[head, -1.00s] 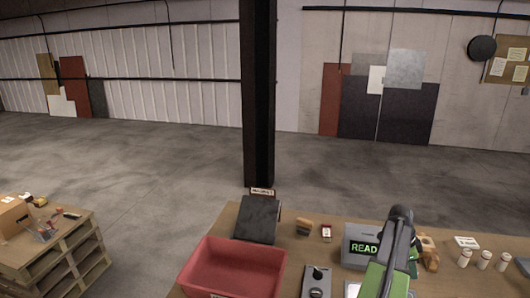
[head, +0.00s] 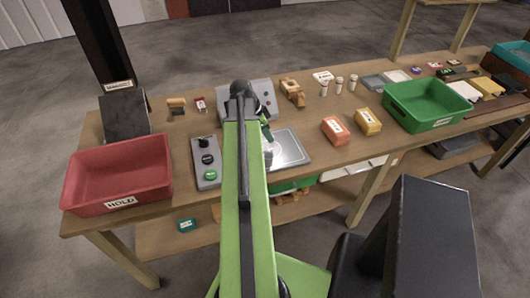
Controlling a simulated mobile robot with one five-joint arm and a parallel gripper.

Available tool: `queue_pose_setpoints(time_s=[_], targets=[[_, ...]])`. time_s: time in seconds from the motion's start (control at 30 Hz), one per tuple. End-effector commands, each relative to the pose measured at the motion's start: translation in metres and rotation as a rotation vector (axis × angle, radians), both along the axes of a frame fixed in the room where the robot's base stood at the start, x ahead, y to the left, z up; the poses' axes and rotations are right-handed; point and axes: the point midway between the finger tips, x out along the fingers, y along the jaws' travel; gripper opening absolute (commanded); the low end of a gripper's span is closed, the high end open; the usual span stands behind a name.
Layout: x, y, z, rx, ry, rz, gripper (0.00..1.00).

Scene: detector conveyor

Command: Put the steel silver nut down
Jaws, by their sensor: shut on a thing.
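My gripper (head: 267,133) is small in the head view, at the end of my green arm, above the left part of a silver plate (head: 291,150) on the bench. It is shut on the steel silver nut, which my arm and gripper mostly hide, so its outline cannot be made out. Whether the nut touches the plate cannot be told.
A red HOLD bin (head: 118,172) stands at the left, beside a grey control box (head: 205,160). A grey detector (head: 232,97) is behind the plate. Orange (head: 336,131) and yellow (head: 368,121) boxes and a green bin (head: 429,108) stand to the right.

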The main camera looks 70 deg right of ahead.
Motion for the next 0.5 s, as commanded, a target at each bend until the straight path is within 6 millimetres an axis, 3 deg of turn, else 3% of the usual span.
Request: queue_pose_setpoints(time_s=[0.1, 0.27, 0.5], targets=[[0.000, 0.011, -0.008, 0.000, 0.000, 0.001, 0.00], [0.001, 0.011, -0.009, 0.000, 0.000, 0.000, 0.00], [0.001, 0.011, -0.049, 0.000, 0.000, -0.001, 0.00]])
